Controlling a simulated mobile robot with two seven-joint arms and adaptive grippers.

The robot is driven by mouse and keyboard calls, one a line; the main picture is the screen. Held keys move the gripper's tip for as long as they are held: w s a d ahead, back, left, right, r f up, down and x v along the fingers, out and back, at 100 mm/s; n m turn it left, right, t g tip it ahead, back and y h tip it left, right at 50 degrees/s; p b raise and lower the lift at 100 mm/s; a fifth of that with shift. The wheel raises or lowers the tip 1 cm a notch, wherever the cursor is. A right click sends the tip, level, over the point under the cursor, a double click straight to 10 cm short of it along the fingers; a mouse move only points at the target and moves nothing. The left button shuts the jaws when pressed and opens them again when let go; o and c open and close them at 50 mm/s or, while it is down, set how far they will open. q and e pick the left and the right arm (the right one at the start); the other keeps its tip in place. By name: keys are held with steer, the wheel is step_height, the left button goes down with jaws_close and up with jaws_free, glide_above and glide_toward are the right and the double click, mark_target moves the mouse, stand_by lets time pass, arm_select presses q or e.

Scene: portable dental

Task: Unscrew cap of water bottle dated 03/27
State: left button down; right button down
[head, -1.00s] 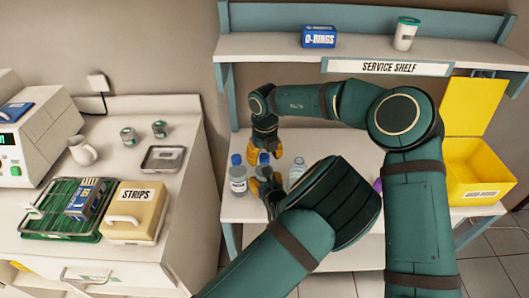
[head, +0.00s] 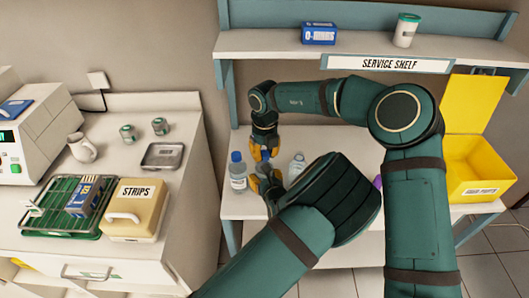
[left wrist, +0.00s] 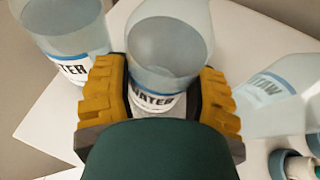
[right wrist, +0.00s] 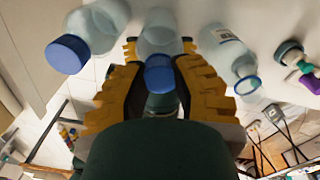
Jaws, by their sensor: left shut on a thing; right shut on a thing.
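The middle water bottle (left wrist: 165,55) is clear with a blue-edged label; no date is readable. It stands between the fingers of my left gripper (left wrist: 160,100), which is shut on its body. In the head view my left gripper (head: 265,180) and arm hide most of it. My right gripper (head: 261,152) is above, shut on the bottle's blue cap (right wrist: 160,75), with a finger on each side. A second bottle (head: 238,175) with a blue cap stands just left. A third bottle (head: 297,165) stands right, partly behind my left arm.
The bottles stand on a white table (head: 235,208) under the service shelf (head: 390,65). A yellow bin (head: 475,180) is at the right. A purple-topped item (right wrist: 308,82) lies near the third bottle. The counter at left holds a strips box (head: 137,220) and a green rack (head: 45,225).

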mark_target(265, 153)
steer(key=shift+r, duration=0.25)
steer(key=shift+r, duration=0.85)
steer(key=shift+r, duration=0.1)
steer(key=shift+r, duration=1.95)
arm_select(q)
steer(key=shift+c, duration=0.7)
jaws_free()
